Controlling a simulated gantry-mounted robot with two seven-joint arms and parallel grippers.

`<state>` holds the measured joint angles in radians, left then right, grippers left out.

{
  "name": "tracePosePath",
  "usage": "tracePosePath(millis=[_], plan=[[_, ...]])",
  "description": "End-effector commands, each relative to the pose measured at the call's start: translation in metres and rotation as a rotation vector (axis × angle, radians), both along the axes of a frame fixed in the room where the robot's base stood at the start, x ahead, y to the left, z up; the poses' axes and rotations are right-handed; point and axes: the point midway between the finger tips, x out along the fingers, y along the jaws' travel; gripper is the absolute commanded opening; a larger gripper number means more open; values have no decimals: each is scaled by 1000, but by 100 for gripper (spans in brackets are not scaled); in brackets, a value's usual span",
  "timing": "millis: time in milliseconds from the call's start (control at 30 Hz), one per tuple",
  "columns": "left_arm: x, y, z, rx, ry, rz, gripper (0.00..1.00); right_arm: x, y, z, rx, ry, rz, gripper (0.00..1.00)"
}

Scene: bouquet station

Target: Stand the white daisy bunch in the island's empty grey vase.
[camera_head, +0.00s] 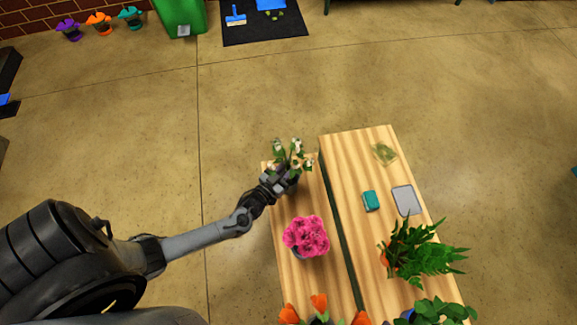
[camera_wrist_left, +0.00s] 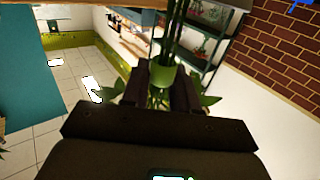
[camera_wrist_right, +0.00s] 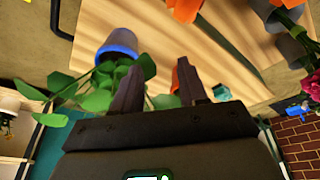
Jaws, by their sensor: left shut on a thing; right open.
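The white daisy bunch (camera_head: 291,153) is at the far end of the left wooden table. My left gripper (camera_head: 285,177) is shut on it. In the left wrist view its green stems and green wrap (camera_wrist_left: 163,76) are between the dark fingers. I cannot make out an empty grey vase in the head view; the gripper and bunch cover part of that table end. My right gripper (camera_wrist_right: 160,78) is open in the right wrist view, near a leafy plant in a blue-rimmed pot (camera_wrist_right: 118,43). It does not show in the head view.
Pink flowers (camera_head: 306,236) stand on the same table, nearer me. Orange flowers (camera_head: 318,303) are at its near end. The right table holds a fern (camera_head: 425,255), a teal block (camera_head: 371,201), a grey plate (camera_head: 407,200) and a small green packet (camera_head: 384,152).

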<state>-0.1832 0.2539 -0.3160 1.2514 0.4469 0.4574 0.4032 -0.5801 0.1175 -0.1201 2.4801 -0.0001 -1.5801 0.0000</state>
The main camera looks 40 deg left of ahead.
Motion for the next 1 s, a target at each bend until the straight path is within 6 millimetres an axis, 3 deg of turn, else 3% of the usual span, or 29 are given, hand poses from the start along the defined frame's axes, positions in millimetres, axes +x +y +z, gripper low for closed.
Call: tracePosePath(millis=[467,500,700,1000], plan=[[0,0,-3,0,-2,0,0,0,-1,-3,-5,0,4,43],[0,0,-3,0,-2,0,30,0,-1,-3,-5,0,4,43],[0,0,-3,0,-1,0,58,0,-1,-3,-5,0,3,43],[-2,0,-4,0,2,0,58,0,-1,-2,-4,0,3,43]])
